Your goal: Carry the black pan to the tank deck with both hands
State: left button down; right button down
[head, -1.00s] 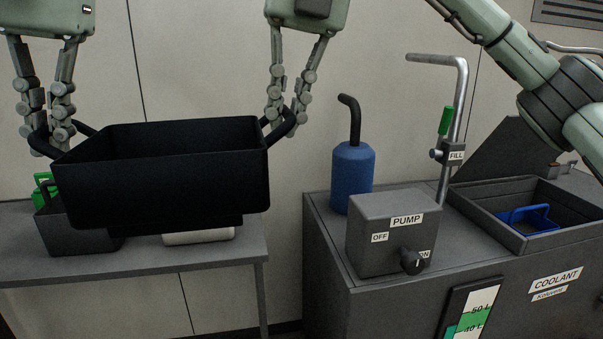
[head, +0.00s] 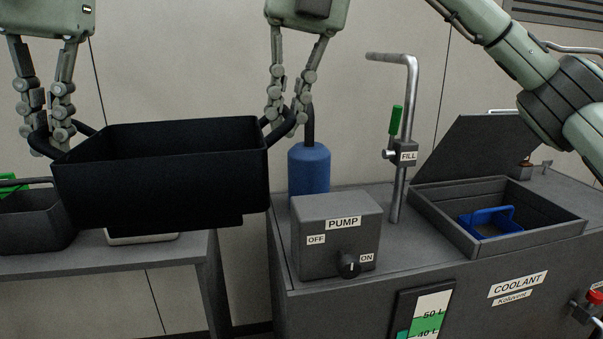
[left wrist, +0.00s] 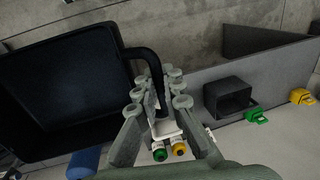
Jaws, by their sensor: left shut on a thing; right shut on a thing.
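The black pan (head: 165,180) hangs level in the air between my grippers, above the right end of the grey bench. My left gripper (head: 48,140) is shut on its left loop handle, and my right gripper (head: 284,122) is shut on its right loop handle. The left wrist view shows the left fingers (left wrist: 158,110) around the handle and the pan's empty inside (left wrist: 75,90). The tank deck (head: 400,225) is the grey top of the coolant tank, to the right of the pan. Part of the pan's right handle is hidden by the fingers.
On the deck stand a blue bottle (head: 309,170), the pump box (head: 335,235), a bent fill pipe (head: 405,130) and an open hatch with a blue-handled item (head: 487,219). The bench (head: 110,260) holds a dark bin (head: 35,222). A gap separates bench and tank.

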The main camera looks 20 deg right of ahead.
aim_at(577, 206)
jog(key=k+l, duration=0.1)
jog(key=l, duration=0.65)
jog(key=k+l, duration=0.1)
jog(key=l, duration=1.45)
jog(key=k+l, duration=0.15)
jog(key=l, duration=0.6)
jog(key=k+l, duration=0.1)
jog(key=l, duration=0.25)
jog(key=k+l, duration=0.15)
jog(key=l, duration=0.2)
jog(key=k+l, duration=0.1)
jog(key=l, duration=0.25)
jog(key=k+l, duration=0.1)
jog(key=l, duration=0.25)
jog(key=k+l, duration=0.15)
jog(key=l, duration=0.2)
